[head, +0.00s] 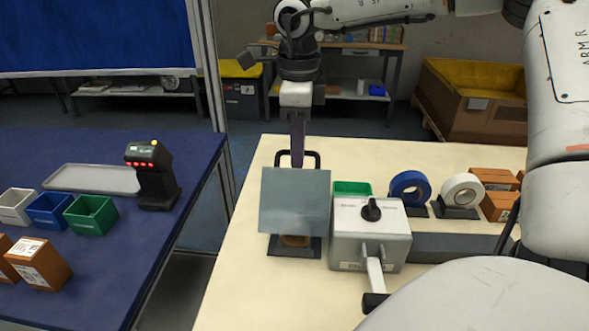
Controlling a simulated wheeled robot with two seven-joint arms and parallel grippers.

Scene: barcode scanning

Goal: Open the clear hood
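The clear hood (295,203) is a see-through bluish panel on the cream table. A black base plate (283,249) and a brown object (295,240) show below and through it. A black loop handle (316,155) stands at its top edge. My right gripper (297,160) points straight down at the left part of this handle, and its dark finger overlaps the handle in the picture. The fingers show edge-on as one bar, so I cannot tell whether they are open, shut or touching the handle. My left gripper is not in view.
A grey box (371,240) with a black knob and a lever (374,273) stands right of the hood. Behind are a green bin (352,188), blue tape (410,187) and white tape (462,189). A blue table (150,240) at left bears a scanner (152,175) and bins.

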